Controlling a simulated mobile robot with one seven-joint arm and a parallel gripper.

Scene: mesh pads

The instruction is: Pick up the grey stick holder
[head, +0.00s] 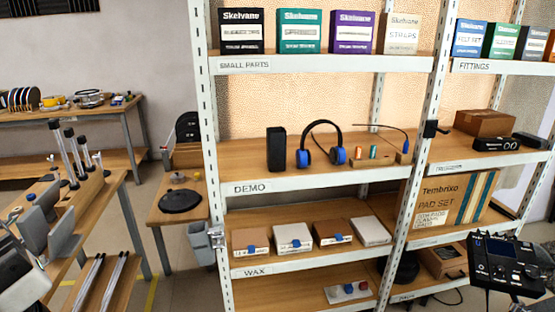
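I cannot single out the grey stick holder with certainty. A small grey open-topped bin (198,241) sits low beside the shelf's left post; I cannot see any sticks in it. Several grey upright rods with black caps (71,150) stand on the wooden table at left, with dark feet. Grey and dark parts at the lower left edge (40,235) seem to be my arm and gripper, cut off by the frame. Their fingertips are not clear, and I see nothing held in them.
A white-framed shelf (330,192) fills the middle, holding boxes, headphones (320,148) and a black speaker (276,149). A black device with a screen (505,263) stands at lower right. The wooden table (95,200) is at left.

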